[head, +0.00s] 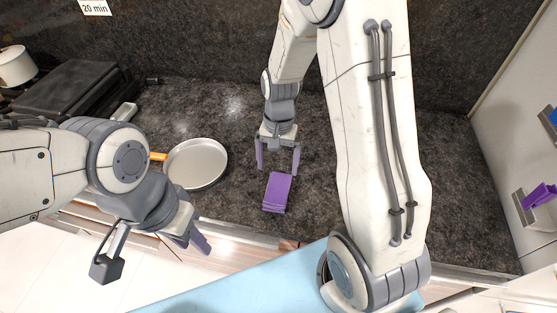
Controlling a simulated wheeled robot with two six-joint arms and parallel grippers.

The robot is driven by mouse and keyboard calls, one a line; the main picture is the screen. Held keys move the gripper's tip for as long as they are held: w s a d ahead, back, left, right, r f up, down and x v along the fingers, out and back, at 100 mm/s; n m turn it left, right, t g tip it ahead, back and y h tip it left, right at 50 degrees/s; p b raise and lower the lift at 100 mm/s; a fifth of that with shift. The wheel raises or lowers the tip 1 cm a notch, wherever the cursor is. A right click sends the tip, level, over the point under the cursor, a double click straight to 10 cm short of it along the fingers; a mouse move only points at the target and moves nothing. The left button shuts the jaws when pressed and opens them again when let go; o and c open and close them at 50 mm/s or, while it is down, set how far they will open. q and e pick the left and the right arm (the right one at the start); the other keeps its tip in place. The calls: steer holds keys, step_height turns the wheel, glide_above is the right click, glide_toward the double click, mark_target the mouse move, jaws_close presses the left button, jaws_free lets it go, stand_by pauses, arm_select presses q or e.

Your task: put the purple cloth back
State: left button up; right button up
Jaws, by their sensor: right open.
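The purple cloth (277,192) lies folded on the dark counter, near its front edge and right of the pan. My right gripper (278,160) is open and empty, pointing down just behind the cloth, with one finger on each side of its far end. Whether the fingertips touch the counter or the cloth cannot be told. My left gripper (200,243) is at the lower left, in front of the counter edge and away from the cloth. Its fingers are seen edge-on and partly hidden by its own wrist.
A round grey pan (196,164) with an orange handle sits left of the cloth. A black appliance (68,88) and a white pot (15,66) stand at the back left. A purple item (540,196) hangs in a holder on the right wall. Counter around the cloth is clear.

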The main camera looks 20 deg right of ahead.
steer(key=s+a+r+n, duration=0.8)
steer(key=s+a+r, duration=0.2)
steer(key=a, duration=0.1)
steer(key=s+a+r+n+t, duration=0.1)
steer(key=s+a+r+n, duration=0.1)
steer(key=s+n, duration=0.4)
steer(key=s, duration=0.3)
steer(key=shift+r, duration=0.3)
steer(key=shift+s+f, duration=0.1)
